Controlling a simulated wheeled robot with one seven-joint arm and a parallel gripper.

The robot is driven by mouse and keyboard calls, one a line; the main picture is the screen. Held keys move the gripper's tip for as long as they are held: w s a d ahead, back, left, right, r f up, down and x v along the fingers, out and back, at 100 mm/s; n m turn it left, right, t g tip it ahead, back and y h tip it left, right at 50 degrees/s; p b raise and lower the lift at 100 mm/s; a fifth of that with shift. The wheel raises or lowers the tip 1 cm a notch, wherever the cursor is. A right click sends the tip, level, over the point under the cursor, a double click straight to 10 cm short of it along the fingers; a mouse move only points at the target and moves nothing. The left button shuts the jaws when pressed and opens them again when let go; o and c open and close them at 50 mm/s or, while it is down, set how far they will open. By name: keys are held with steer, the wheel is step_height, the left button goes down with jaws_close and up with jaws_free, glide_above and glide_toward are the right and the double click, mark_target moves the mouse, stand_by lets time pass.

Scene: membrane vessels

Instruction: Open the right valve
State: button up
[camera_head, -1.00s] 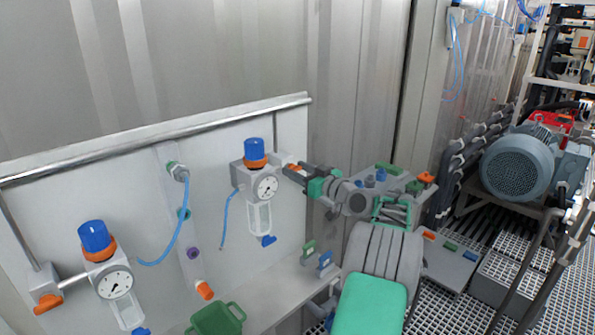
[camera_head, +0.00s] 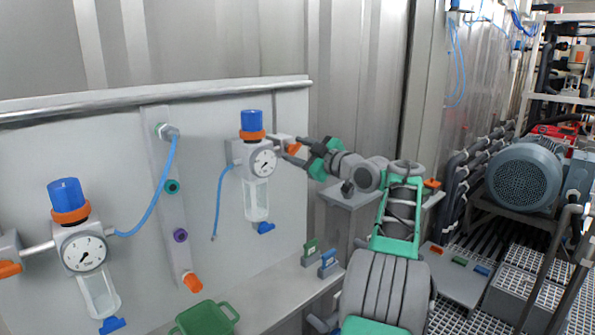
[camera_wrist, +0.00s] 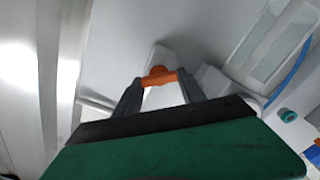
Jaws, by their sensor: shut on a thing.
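The right valve's orange handle (camera_head: 294,149) sits on a light grey block at the right side of the right regulator (camera_head: 258,165). My gripper (camera_head: 293,152) reaches it from the right and is shut on it. In the wrist view the orange handle (camera_wrist: 160,77) lies between the two dark fingertips of my gripper (camera_wrist: 157,82), across the gap. It is tilted slightly in that view. The fingers hide part of the handle in the head view.
The left regulator (camera_head: 84,250) has its own orange handle (camera_head: 9,268) at the left edge. A blue hose (camera_head: 155,205) hangs between the regulators. A green container (camera_head: 205,318) and small green and blue clips (camera_head: 327,262) are on the ledge below. A motor (camera_head: 523,178) stands at right.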

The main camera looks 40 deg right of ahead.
steer(key=n+b, duration=0.4)
steer(key=shift+f+n+b, duration=0.3)
steer(key=shift+f, duration=0.05)
steer(key=shift+a+r+n+b, duration=0.15)
steer(key=shift+n+b, duration=1.05)
steer(key=shift+n, duration=0.7)
steer(key=o, duration=1.4)
steer(key=shift+c, duration=0.2)
steer(key=s+b, duration=0.1)
steer(key=s, duration=0.6)
steer(key=shift+s, duration=0.4)
